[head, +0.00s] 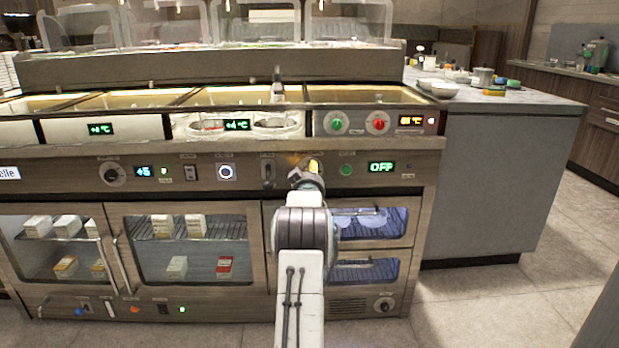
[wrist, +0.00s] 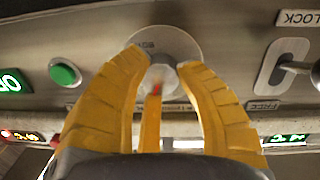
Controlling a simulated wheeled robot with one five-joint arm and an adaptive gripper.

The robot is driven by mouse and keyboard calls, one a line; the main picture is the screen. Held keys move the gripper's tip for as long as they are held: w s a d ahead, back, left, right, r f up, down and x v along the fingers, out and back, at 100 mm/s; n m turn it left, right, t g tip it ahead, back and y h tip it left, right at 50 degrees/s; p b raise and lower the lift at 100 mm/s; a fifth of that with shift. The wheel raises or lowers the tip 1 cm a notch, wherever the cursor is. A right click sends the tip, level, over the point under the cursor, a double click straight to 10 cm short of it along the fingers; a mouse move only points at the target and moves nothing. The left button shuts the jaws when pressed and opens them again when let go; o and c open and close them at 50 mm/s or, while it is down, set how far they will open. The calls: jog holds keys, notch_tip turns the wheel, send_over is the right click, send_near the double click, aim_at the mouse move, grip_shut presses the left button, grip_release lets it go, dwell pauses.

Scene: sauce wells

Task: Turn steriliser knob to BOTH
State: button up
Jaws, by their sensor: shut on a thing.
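The steriliser knob (wrist: 160,76) is a small pale knob with a red mark, on a round silver dial plate (wrist: 177,42) in the wrist view. Part of the plate's lettering shows above the knob but is too blurred to read surely. My gripper (wrist: 163,70) has its yellow fingers closed around the knob. In the head view my gripper (head: 313,168) is against the control panel (head: 400,165), and my arm hides the knob. The green-lit display (head: 381,167) right of it reads OFF.
A green button (head: 346,169) sits between my gripper and the display. A lever (head: 268,171) in a slot, marked LOCK and FREE in the wrist view, is close on the other side. Glass-fronted drawers (head: 378,245) are below. Open floor (head: 500,285) lies at the right.

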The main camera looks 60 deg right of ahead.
jog(key=shift+w+r+m, duration=0.15)
jog(key=shift+r+m, duration=0.15)
jog(key=shift+m, duration=0.5)
jog(key=o, duration=1.2)
jog(key=shift+f, duration=0.1)
jog(key=shift+a+f, duration=0.1)
jog(key=v, duration=1.2)
